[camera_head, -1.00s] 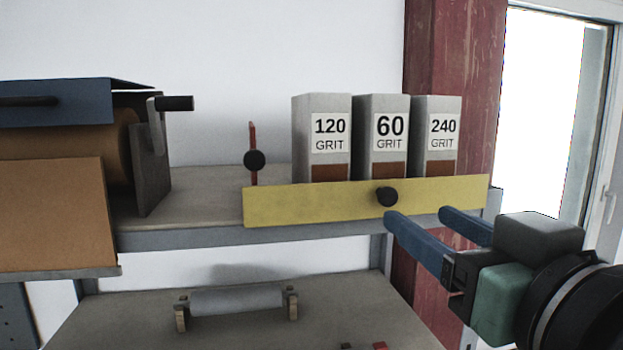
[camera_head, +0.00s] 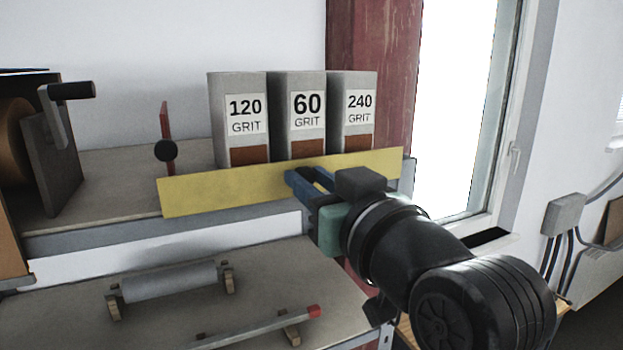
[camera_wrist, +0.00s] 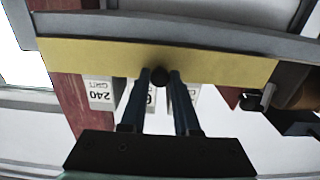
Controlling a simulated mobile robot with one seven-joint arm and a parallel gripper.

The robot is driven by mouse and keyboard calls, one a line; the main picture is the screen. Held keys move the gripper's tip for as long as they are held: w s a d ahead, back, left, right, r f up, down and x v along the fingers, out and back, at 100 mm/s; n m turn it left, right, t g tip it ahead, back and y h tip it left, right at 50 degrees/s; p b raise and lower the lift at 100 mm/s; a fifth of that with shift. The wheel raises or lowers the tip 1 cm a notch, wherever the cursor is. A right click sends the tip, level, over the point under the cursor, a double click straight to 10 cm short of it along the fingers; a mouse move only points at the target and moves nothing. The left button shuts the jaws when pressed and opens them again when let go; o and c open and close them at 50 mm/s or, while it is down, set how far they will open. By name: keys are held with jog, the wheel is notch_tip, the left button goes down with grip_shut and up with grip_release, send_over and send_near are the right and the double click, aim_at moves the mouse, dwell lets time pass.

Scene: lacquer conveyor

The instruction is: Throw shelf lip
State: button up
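The shelf lip (camera_head: 220,192) is a long yellow board along the front edge of the shelf, in front of the grit boxes. It also crosses the upper part of the wrist view (camera_wrist: 95,55). Its round black knob (camera_wrist: 160,76) shows there between my blue fingertips. My gripper (camera_head: 304,176) is at the lip's front, right of its middle, and its fingers mostly hide the knob in the head view. The fingers are apart, one on each side of the knob, with a narrow gap visible. Whether either finger touches it is unclear.
Grey boxes marked 120 (camera_head: 240,125), 60 (camera_head: 301,120) and 240 (camera_head: 354,112) stand behind the lip. A red lever (camera_head: 164,125) with a black ball is left of them. A roller (camera_head: 170,282) lies on stands on the lower shelf. A window is at right.

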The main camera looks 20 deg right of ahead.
grip_shut()
jog(key=shift+f+b, duration=0.15)
jog(key=shift+b, duration=0.25)
